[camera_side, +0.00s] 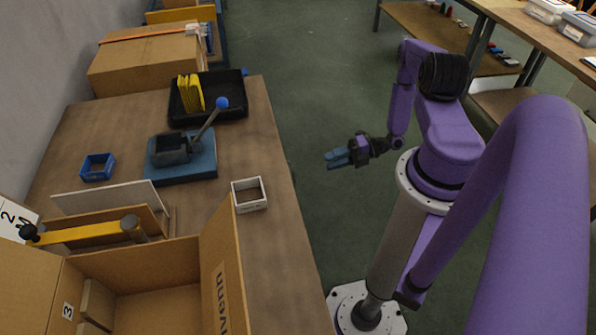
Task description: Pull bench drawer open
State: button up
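The wooden bench (247,231) runs along the left side, with its long edge facing my arm. The drawer itself cannot be made out; the bench's front face is mostly hidden below the top from this high view. A small dark bit (292,172) shows at the bench's right edge, too small to identify. My gripper (334,159), with blue fingers, points left over the green floor, to the right of the bench edge and apart from it. Nothing shows in its fingers. They are too small here to tell whether they are open or shut.
On the bench are a lever press on a blue base (196,166), a black tray (235,108) with yellow pieces, a blue bin (98,167), a white-rimmed box (249,194) and an open carton (160,270). The green floor (310,70) between bench and arm is clear.

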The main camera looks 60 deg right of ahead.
jog(key=x, duration=1.2)
grip_shut()
dwell(1.1)
